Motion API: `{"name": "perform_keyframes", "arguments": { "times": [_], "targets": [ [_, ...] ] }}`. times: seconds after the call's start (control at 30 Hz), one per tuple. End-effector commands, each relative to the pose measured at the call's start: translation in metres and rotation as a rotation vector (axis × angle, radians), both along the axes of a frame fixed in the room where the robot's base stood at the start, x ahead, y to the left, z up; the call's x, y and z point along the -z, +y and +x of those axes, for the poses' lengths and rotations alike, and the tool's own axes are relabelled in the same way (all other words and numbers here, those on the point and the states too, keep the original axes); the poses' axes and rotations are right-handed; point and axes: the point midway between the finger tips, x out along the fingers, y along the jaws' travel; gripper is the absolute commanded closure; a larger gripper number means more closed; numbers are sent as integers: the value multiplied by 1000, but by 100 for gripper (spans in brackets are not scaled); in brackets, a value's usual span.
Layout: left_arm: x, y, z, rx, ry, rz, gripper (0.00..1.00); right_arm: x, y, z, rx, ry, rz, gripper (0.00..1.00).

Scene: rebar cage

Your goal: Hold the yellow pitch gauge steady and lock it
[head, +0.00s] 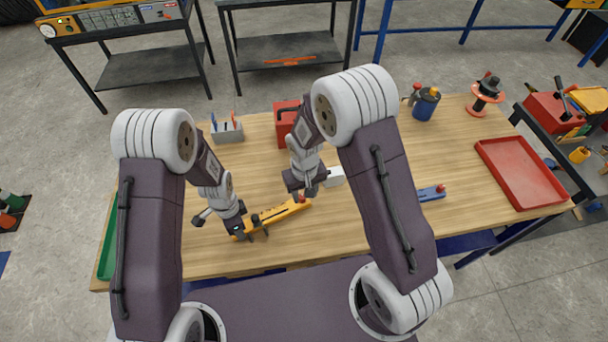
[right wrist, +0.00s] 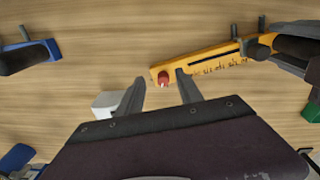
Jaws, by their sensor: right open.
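The yellow pitch gauge (head: 275,215) lies on the wooden table, slanting up to the right, with a red knob (head: 301,199) at its right end. In the right wrist view the gauge (right wrist: 210,60) shows a dark slot and scale marks. My left gripper (head: 238,230) is at the gauge's left end; its fingers are partly hidden and I cannot tell whether they grip it. My right gripper (head: 306,193) is open just over the knob end. In the right wrist view the red knob (right wrist: 163,78) shows between its fingertips, apparently untouched.
A blue gauge-like tool (head: 431,193) lies to the right and a white block (head: 335,176) sits just behind my right gripper. A red box (head: 286,118), blue can (head: 425,104) and red tray (head: 522,172) stand farther off. The table between blue tool and tray is clear.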

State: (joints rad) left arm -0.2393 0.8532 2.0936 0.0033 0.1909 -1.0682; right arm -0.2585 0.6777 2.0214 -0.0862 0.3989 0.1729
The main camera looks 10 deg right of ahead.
Motion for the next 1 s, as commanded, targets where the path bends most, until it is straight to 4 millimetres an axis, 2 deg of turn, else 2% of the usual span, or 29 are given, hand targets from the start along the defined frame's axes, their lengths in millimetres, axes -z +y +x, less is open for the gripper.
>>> {"name": "perform_keyframes", "arguments": {
  "times": [1.0],
  "targets": [
    [-3, 1, -1, 4, 2, 1, 100, -92, 3, 2, 1, -8, 1, 57]
  ]
}}
